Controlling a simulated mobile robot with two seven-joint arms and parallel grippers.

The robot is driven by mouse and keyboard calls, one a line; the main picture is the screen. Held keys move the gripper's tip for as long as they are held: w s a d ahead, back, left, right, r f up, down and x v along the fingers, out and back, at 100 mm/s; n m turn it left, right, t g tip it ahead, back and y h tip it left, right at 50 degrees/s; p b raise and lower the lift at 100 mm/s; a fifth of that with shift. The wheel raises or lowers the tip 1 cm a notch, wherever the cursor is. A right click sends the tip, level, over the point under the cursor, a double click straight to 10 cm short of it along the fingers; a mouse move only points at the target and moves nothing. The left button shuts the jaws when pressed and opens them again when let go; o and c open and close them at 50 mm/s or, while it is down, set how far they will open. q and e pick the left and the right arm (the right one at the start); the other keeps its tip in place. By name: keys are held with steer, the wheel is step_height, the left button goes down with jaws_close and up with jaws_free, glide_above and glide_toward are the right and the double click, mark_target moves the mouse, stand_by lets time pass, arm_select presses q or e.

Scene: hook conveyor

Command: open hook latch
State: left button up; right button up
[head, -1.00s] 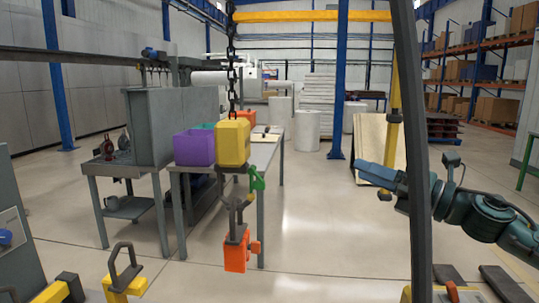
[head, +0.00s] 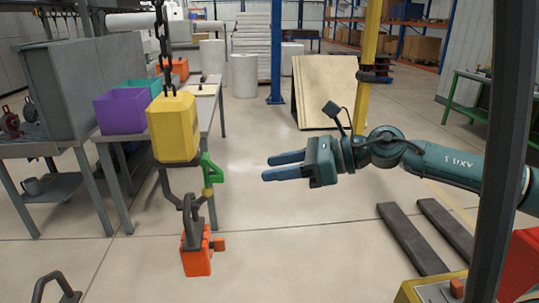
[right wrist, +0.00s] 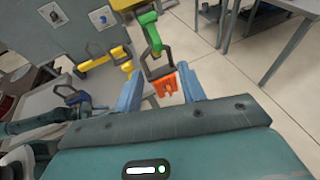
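A yellow hoist block (head: 173,127) hangs on a dark chain on the left side of the head view. Under it hangs a dark grey hook (head: 192,210) with a green latch (head: 211,172) on its right side. An orange block (head: 196,257) hangs by its handle at the hook. In the right wrist view the green latch (right wrist: 151,33) and orange block (right wrist: 168,84) show ahead of the fingers. My right gripper (head: 266,167) is open and empty, to the right of the latch and apart from it. My left gripper seems to show small at the left of the right wrist view.
A table with purple (head: 121,112) and teal bins stands behind the hoist. A dark pole (head: 497,150) crosses the right side. Dark planks (head: 412,240) lie on the floor. Open floor lies behind my right gripper.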

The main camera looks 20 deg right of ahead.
steer(key=p+x, duration=0.2)
steer(key=x, duration=0.9)
steer(key=shift+a, duration=0.15)
steer(key=shift+s, duration=0.15)
steer(key=shift+c, duration=0.4)
